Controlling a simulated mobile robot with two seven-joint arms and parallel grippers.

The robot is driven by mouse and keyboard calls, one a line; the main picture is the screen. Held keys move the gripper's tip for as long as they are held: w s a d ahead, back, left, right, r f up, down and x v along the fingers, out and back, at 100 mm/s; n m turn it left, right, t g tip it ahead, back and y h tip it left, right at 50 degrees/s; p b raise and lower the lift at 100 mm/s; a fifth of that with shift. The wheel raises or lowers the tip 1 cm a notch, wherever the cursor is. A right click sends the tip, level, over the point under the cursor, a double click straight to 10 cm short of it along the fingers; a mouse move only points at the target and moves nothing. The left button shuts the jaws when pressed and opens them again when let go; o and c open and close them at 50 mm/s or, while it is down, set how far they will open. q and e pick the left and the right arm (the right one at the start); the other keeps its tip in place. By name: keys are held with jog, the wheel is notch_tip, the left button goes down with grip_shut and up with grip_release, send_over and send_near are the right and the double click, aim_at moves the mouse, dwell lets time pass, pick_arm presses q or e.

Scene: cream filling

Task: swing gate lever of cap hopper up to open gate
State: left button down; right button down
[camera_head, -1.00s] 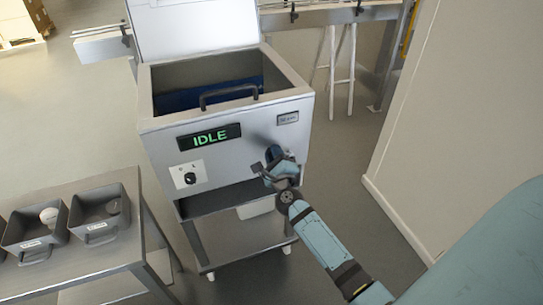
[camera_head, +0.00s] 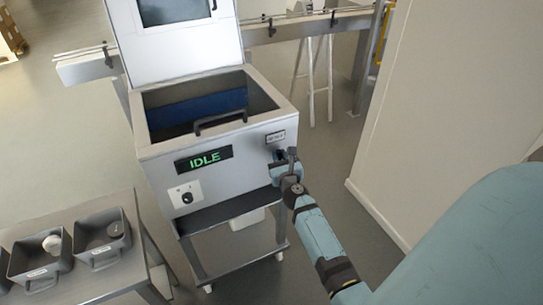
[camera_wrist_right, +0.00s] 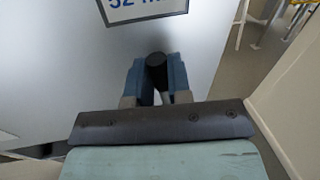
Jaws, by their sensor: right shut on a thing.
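The cap hopper is a grey metal cabinet (camera_head: 165,222) with its lid raised and a green "IDLE" display (camera_head: 204,159) on its front. My right gripper (camera_head: 283,163) is at the right side of the hopper's front, just below the small label plate (camera_head: 275,137). In the right wrist view, my right gripper (camera_wrist_right: 157,75) is shut on the gate lever, whose dark rounded knob (camera_wrist_right: 156,60) shows between the blue fingers. The rest of the lever is mostly hidden by the gripper. The gate itself cannot be made out. My left gripper is not in view.
A metal table (camera_head: 105,282) with grey bins (camera_head: 102,240) stands at the lower left. A beige wall panel (camera_head: 440,110) rises close on the right. A conveyor rail (camera_head: 290,32) runs behind the hopper. The floor between hopper and wall is clear.

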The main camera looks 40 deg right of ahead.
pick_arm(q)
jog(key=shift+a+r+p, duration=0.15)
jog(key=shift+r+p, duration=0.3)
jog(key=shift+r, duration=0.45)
pick_arm(e)
jog(key=shift+s+d+m, duration=0.1)
jog(key=shift+d+m, duration=0.35)
jog(key=shift+m, duration=0.15)
jog(key=c, duration=1.1)
grip_release()
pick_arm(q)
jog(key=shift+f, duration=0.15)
pick_arm(e)
jog(key=shift+o, duration=0.2)
jog(key=shift+r, duration=0.15)
